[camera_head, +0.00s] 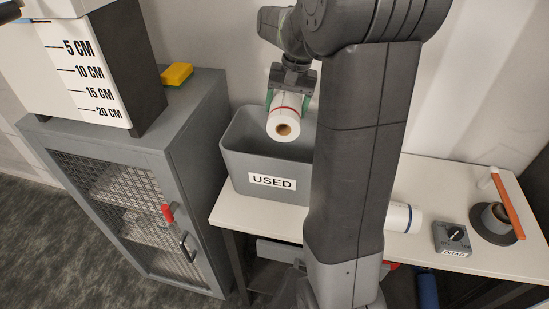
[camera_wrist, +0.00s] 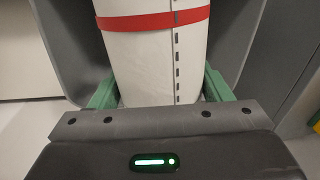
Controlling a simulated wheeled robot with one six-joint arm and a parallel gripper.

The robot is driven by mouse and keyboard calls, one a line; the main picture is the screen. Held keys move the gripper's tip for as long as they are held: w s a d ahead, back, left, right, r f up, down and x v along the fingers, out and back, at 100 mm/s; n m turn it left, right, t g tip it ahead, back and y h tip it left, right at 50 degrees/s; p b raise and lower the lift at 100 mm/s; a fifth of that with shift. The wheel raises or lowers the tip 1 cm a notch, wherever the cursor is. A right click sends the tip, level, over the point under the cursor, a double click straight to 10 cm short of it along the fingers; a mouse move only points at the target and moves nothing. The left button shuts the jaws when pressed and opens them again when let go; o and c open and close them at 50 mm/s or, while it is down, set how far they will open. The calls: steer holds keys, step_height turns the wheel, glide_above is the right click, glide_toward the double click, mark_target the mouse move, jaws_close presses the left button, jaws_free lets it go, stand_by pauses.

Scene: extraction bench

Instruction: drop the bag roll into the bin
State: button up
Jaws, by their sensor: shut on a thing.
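The bag roll (camera_head: 287,117) is white with a red band and a brown core end. My gripper (camera_head: 291,99) is shut on it, with a green finger on each side. The roll is over the opening of the grey bin (camera_head: 240,166), which is labelled USED and stands on the white bench. In the wrist view the roll (camera_wrist: 160,55) fills the middle between the green fingers (camera_wrist: 161,92), and the grey bin wall (camera_wrist: 67,45) shows behind it. My arm hides the right part of the bin in the head view.
A grey cabinet (camera_head: 150,150) with a mesh door stands left of the bin, with a yellow block (camera_head: 176,74) on top. Right of my arm, another white roll (camera_head: 404,217), a small grey dial box (camera_head: 452,238) and a dark round holder (camera_head: 493,222) are on the bench (camera_head: 440,180).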

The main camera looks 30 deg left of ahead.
steer(key=shift+f+b, duration=0.3)
steer(key=shift+f, duration=0.4)
steer(key=o, duration=1.3)
steer(key=shift+c, duration=0.2)
steer(key=r, duration=0.4)
steer(key=d+r, duration=0.1)
steer(key=r, duration=0.4)
steer(key=d+r+b, duration=0.1)
steer(key=r, duration=0.3)
steer(key=shift+w+r, duration=0.35)
